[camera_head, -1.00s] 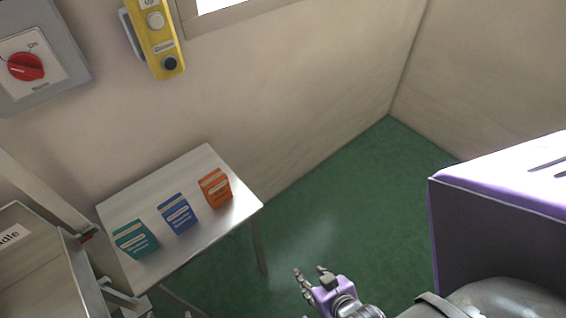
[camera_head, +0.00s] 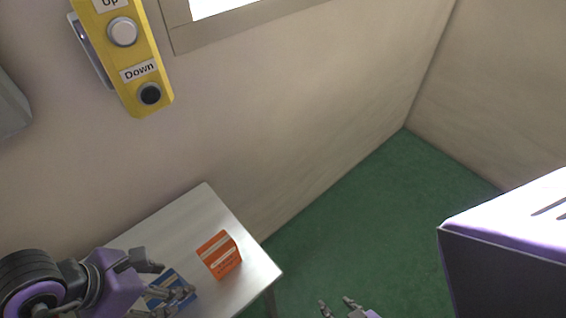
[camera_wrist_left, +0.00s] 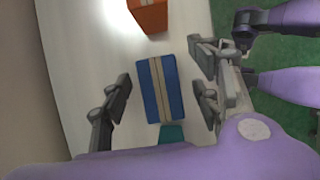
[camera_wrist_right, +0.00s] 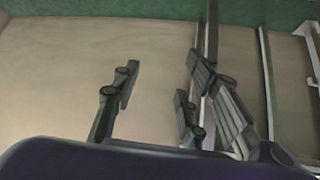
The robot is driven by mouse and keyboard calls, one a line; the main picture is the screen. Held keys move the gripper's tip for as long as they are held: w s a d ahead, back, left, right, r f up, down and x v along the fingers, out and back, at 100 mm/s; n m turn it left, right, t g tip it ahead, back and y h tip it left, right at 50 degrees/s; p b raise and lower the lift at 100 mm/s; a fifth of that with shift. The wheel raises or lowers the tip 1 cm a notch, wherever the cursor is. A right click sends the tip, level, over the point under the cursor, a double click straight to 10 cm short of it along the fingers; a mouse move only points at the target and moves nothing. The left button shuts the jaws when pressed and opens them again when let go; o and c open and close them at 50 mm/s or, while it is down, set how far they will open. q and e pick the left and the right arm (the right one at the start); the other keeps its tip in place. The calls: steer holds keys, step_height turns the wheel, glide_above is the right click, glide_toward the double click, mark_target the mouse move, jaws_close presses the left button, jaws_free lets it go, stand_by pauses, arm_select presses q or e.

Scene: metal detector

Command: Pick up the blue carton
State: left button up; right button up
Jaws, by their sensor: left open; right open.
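The blue carton (camera_head: 171,288) stands on the small light-coloured table (camera_head: 205,215), partly hidden behind my left gripper (camera_head: 160,287) in the head view. In the left wrist view the blue carton (camera_wrist_left: 160,89), with a beige stripe along its top, lies between the open fingers of my left gripper (camera_wrist_left: 160,100). Gaps show on both sides, and I cannot tell the remaining distance down to it. My right gripper (camera_head: 340,309) shows only its fingertips at the bottom edge of the head view. In the right wrist view my right gripper (camera_wrist_right: 155,100) is open and empty.
An orange carton (camera_head: 219,255) stands beside the blue one on the table. A teal carton (camera_wrist_left: 172,133) is partly visible in the left wrist view. A yellow Up/Down button box (camera_head: 128,55) hangs on the wall. A large purple-edged block (camera_head: 510,240) stands at the right; green floor lies between.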

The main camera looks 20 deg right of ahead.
arm_select(q)
steer(key=shift+w+a+f, duration=0.1)
steer(key=shift+a+f, duration=0.65)
steer(key=shift+a, duration=0.15)
steer(key=x, duration=0.6)
steer(key=shift+s+f, duration=0.25)
steer(key=shift+d+f, duration=0.2)
steer(key=shift+f, duration=0.05)
steer(key=c, duration=1.4)
arm_select(e)
steer(key=shift+s+a+g, duration=0.15)
steer(key=shift+s+a, duration=0.05)
steer(key=shift+s, duration=0.45)
steer(key=shift+s+a+g, duration=0.15)
steer(key=shift+s, duration=0.45)
arm_select(q)
steer(key=shift+o, duration=0.2)
steer(key=shift+r, duration=0.15)
